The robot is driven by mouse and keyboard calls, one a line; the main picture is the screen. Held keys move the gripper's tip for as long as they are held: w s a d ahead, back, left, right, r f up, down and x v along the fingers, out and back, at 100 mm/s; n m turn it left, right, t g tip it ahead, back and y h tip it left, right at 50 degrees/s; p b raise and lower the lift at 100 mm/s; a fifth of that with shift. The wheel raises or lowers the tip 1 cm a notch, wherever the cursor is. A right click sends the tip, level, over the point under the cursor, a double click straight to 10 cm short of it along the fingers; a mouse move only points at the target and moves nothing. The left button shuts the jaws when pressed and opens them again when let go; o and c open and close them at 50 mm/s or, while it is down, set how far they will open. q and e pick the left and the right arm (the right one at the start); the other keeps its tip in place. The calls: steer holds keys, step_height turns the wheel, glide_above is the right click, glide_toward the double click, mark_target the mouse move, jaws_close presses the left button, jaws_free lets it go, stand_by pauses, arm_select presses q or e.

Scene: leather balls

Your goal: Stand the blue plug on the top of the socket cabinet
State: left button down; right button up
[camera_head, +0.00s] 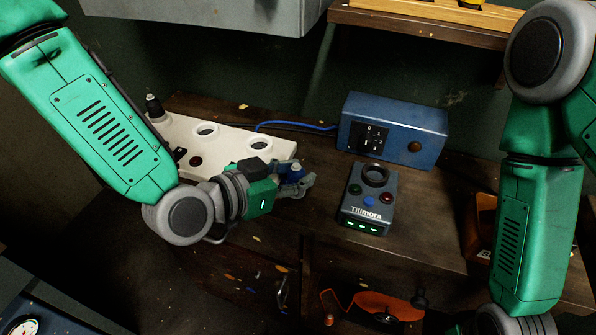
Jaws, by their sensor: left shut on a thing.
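My left gripper (299,184) is shut on the blue plug (295,172), which shows only as a small blue patch with a pale tip between the fingers. The gripper holds it in front of the right end of a white panel with round sockets (228,140). A blue box (430,133) with a black switch plate on its front stands at the back right of the bench, apart from the gripper. I cannot tell for sure which of these is the socket cabinet. My right gripper is out of view; only its arm shows at the right.
A dark Tillmora box (368,203) with a round hole, coloured buttons and green lights stands right of my left gripper. A blue cable (295,125) runs to the blue box. A dark bottle-like thing (153,105) stands at the left. An orange tool (388,304) lies at the front.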

mark_target(291, 175)
arm_select(q)
steer(key=shift+f, duration=0.1)
steer(key=c, duration=1.3)
jaws_free()
steer(key=shift+d, duration=0.1)
steer(key=shift+o, duration=0.2)
steer(key=shift+d, duration=0.7)
steer(key=v, duration=0.5)
steer(key=p+v, duration=0.1)
steer(key=v, duration=0.2)
steer(key=shift+w+a, duration=0.25)
steer(key=shift+a, duration=0.1)
steer(key=p+v, duration=0.4)
steer(key=p, duration=0.2)
steer(key=shift+s+a, duration=0.1)
steer(key=shift+s, duration=0.15)
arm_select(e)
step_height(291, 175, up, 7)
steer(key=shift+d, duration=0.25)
